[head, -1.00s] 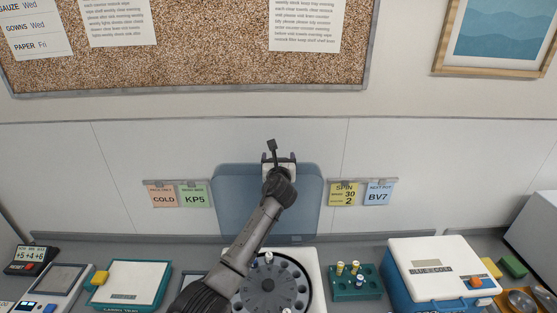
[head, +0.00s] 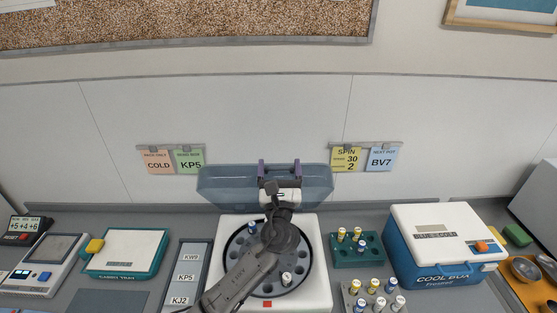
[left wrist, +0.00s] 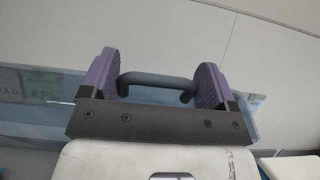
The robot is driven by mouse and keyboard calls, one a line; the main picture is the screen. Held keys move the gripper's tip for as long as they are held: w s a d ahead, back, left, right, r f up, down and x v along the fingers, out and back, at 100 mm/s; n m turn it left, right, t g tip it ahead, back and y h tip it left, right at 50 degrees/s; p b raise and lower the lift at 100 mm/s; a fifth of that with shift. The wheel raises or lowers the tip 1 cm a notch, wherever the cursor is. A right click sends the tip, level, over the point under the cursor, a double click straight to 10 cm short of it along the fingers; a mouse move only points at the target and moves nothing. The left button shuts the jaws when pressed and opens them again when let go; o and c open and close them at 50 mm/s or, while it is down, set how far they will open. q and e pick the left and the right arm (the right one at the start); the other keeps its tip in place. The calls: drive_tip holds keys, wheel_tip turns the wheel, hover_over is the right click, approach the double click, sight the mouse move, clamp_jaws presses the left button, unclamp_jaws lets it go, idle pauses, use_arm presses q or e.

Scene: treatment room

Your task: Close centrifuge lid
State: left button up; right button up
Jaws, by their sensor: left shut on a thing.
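The centrifuge (head: 318,291) is a white box with a round dark rotor bowl holding a few capped tubes. Its translucent blue lid (head: 222,186) stands raised at the back, tilted forward over the rear of the body, with the bowl uncovered. My left gripper (head: 279,169) is at the lid, its arm crossing over the bowl and hiding part of it. In the left wrist view, its purple finger pads are on either side of the dark grey lid handle (left wrist: 157,79), shut on it. My right gripper is not in view.
A green tube rack (head: 357,256) and a grey rack (head: 375,297) with capped tubes stand right of the centrifuge, beside a blue cooler box (head: 445,235). A labelled grey strip (head: 187,258) and a white-lidded teal box (head: 127,252) are left.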

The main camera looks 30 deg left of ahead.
use_arm(q)
drive_tip(key=shift+t+y, duration=0.3)
drive_tip(key=shift+t, duration=0.2)
drive_tip(key=shift+b+v, duration=1.4)
drive_tip(key=shift+v, duration=0.85)
drive_tip(key=shift+d+r, duration=0.1)
drive_tip(key=shift+d, duration=0.05)
drive_tip(key=o, duration=0.8)
drive_tip(key=shift+o, duration=0.8)
drive_tip(key=shift+s, duration=0.1)
drive_tip(key=b+v, duration=0.2)
drive_tip(key=v, duration=1.1)
drive_tip(key=shift+s+d+f+b, duration=0.2)
drive_tip(key=shift+d+f+b, duration=0.05)
drive_tip(key=shift+b, duration=0.1)
